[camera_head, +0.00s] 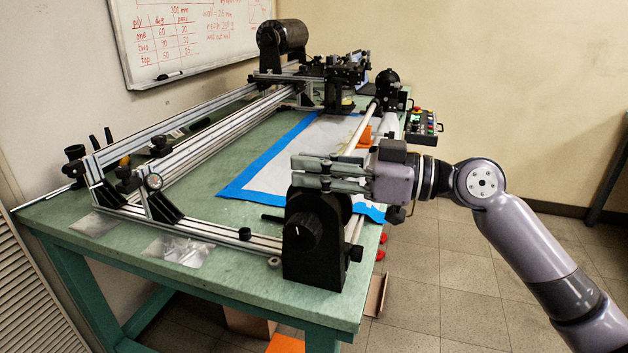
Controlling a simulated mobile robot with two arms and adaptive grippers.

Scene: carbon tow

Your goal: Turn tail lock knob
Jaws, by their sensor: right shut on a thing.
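The black tailstock (314,262) stands at the near right corner of the winding frame on the green table. A round black knob (303,230) with a pale mark is on its front face, and a smaller black knob (355,253) is low on its right side. My right gripper (308,172) reaches in from the right, its grey fingers level across the top of the tailstock. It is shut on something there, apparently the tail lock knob. The fingers hide that part, so its turn cannot be seen. My left gripper is out of view.
The green table (60,213) carries aluminium rails (205,140), a dark roller (284,36) at the far end and a blue-edged sheet (262,178). A button box (424,122) sits at the right edge. Plastic bags lie near the front rail. The floor on the right is clear.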

